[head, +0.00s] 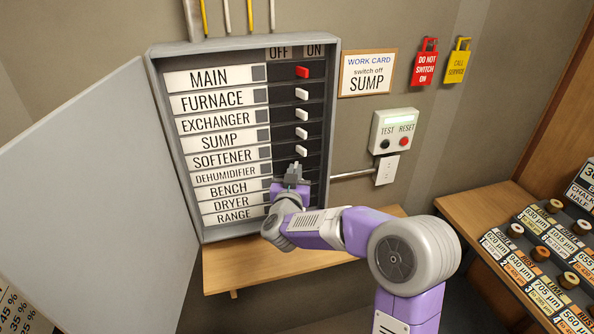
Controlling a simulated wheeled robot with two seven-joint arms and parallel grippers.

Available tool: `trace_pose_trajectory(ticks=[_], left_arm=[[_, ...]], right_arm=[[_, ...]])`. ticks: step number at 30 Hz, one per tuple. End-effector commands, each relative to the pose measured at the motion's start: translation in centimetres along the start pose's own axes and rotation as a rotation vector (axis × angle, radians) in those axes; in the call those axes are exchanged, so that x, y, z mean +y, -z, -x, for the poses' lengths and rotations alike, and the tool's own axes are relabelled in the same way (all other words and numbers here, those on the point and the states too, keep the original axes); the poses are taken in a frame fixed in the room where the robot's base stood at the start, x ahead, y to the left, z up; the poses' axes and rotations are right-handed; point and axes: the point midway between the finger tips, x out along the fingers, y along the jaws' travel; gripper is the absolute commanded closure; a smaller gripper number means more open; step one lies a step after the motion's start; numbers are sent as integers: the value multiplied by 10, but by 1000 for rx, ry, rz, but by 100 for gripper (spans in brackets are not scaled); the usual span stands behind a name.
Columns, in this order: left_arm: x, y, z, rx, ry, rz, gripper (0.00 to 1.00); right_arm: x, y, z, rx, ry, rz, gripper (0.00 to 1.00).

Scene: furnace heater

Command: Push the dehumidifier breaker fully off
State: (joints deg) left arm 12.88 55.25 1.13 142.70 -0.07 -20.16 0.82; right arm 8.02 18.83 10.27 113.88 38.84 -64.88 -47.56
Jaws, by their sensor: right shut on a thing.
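The breaker panel (155,95) is open on the wall, with OFF and ON columns. The dehumidifier label (226,173) is in the lower half, between softener and bench. My right gripper (294,172) is at the dehumidifier row, shut on the dehumidifier breaker, and covers it. Its lever position cannot be seen. The red main switch (302,71) and the white furnace (301,94), exchanger (301,115), sump (301,133) and softener (301,152) switches sit on the ON side. The bench, dryer and range switches are hidden behind my right arm. My left gripper is out of view.
The panel door (95,190) hangs open at left. A work card (367,73) reads "switch off SUMP". A test/reset box (396,130), a red tag (424,65) and a yellow tag (457,62) are on the right wall. A wooden shelf (235,274) lies below the panel.

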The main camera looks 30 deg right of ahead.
Motion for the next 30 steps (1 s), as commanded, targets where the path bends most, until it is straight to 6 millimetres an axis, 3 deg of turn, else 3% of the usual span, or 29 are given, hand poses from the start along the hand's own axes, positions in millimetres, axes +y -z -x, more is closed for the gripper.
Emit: trace_pose_trajectory(ticks=[8, 9, 14, 23, 30], left_arm=[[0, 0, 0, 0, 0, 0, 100], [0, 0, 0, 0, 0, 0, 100], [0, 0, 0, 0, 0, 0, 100], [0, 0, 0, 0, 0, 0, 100], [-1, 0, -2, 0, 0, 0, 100]], right_arm=[[0, 3, 0, 8, -4, -1, 100], [0, 3, 0, 8, -4, -2, 86], [0, 2, 0, 6, -3, -1, 64], [0, 1, 2, 3, -1, 0, 64], [-1, 1, 36, 4, 2, -1, 64]])
